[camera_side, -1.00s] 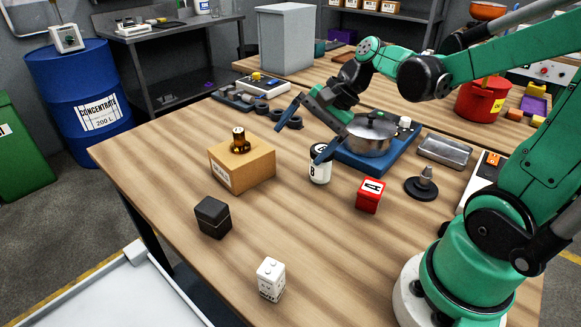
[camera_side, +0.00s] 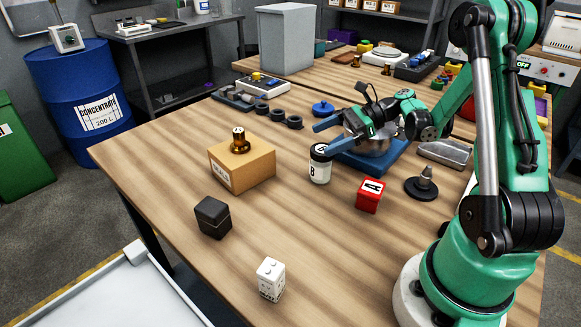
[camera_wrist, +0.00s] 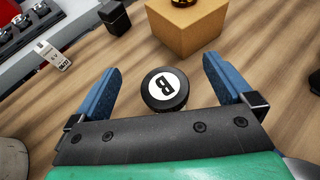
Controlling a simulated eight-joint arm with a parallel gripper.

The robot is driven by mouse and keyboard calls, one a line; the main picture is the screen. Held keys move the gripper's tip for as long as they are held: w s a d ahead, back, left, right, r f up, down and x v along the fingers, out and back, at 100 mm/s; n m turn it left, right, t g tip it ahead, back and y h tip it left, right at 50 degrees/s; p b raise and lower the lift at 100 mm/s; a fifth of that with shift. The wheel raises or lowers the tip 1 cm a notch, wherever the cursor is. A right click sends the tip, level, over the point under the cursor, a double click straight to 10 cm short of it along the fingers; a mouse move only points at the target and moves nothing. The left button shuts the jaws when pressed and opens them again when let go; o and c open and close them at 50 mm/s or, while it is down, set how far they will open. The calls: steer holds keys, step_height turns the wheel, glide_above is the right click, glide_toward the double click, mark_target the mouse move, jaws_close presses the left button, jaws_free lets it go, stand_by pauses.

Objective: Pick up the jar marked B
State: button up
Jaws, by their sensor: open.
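The jar marked B (camera_side: 320,165) is white with a black lid and stands upright on the wooden table. In the wrist view my gripper (camera_wrist: 160,85) shows a gap on both sides of the lid. One finger lies close behind the jar in the side view; I cannot tell whether anything touches.
A cardboard box (camera_side: 243,166) with an amber bottle (camera_side: 240,142) stands left of the jar. A red block marked A (camera_side: 370,195) stands close at right. A black box (camera_side: 213,217) and white block (camera_side: 270,279) are in front.

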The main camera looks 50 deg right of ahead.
mark_target(320, 149)
steer(key=f, duration=0.1)
steer(key=a+f, duration=0.1)
steer(key=w+f, duration=0.1)
steer(key=shift+a+f, duration=0.25)
steer(key=shift+f, duration=0.15)
steer(key=shift+w+a+f, duration=0.2)
steer(key=shift+w+a, duration=0.15)
steer(key=shift+w, duration=0.05)
steer(key=c, duration=1.4)
steer(key=shift+r, duration=0.1)
